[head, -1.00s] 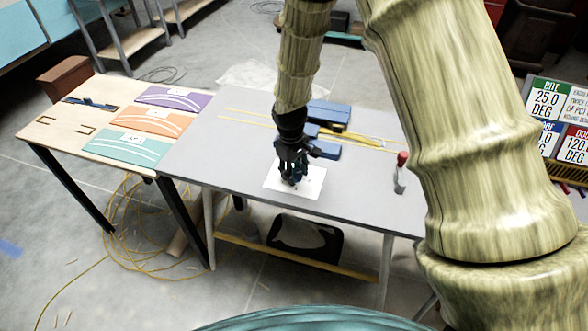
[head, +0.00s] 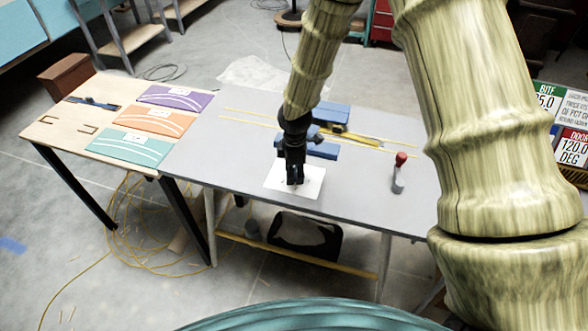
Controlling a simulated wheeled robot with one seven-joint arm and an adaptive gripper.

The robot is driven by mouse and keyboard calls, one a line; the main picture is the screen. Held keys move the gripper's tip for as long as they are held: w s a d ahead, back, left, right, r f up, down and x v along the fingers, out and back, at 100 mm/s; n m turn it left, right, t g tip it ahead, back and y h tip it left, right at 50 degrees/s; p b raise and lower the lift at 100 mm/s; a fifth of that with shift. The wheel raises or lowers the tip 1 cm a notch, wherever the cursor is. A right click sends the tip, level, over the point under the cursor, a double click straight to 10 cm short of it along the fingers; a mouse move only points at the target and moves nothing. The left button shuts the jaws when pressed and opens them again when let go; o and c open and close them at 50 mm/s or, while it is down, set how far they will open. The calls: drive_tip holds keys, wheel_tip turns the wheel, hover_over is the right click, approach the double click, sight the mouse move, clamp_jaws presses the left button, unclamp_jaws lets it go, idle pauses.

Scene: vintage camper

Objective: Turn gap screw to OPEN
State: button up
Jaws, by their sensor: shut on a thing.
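My gripper (head: 295,178) points straight down at a white sheet (head: 312,187) on the grey table. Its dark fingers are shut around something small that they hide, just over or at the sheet. I cannot make out the gap screw or any OPEN mark; if it is at this spot, the fingers cover it. A blue device (head: 322,150) with a yellow part stands just behind my gripper, partly covered by it.
A small grey stand with a red knob (head: 401,158) is on the grey table (head: 225,165) to the right. A wooden table with purple, orange and teal panels (head: 133,147) adjoins at left. Cables lie on the floor. The grey table's left front is clear.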

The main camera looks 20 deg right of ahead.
sight(295, 175)
drive_tip(key=shift+n+p, duration=0.3)
drive_tip(key=shift+n, duration=0.7)
drive_tip(key=o, duration=1)
wheel_tip(295, 175, up, 12)
drive_tip(key=shift+s, duration=0.4)
